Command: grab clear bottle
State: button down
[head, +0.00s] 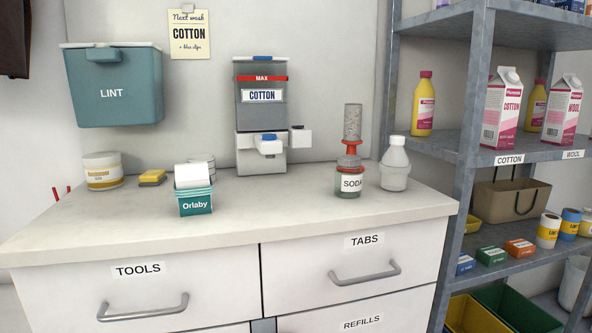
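A pale, translucent bottle (395,168) with a white cap stands upright on the right part of the countertop. Just left of it stands a clear jar (347,187) labelled SODA, with a red funnel-like piece (349,160) on top. A grey speckled cylinder (352,122) rises above the red piece. The pale bottle and the jar appear to stand apart with a small gap. My gripper is not in view.
A COTTON dispenser (261,110) stands at the back centre of the countertop (272,212). An Orlaby tub (195,202), a yellow sponge (152,177) and a white tub (102,171) are left. A metal shelf (462,150) rises close on the right. The front centre is clear.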

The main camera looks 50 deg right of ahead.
aim_at(392, 179)
jog(key=z, duration=2.15)
jog(key=l+u, duration=0.35)
jog(key=k+j, duration=0.05)
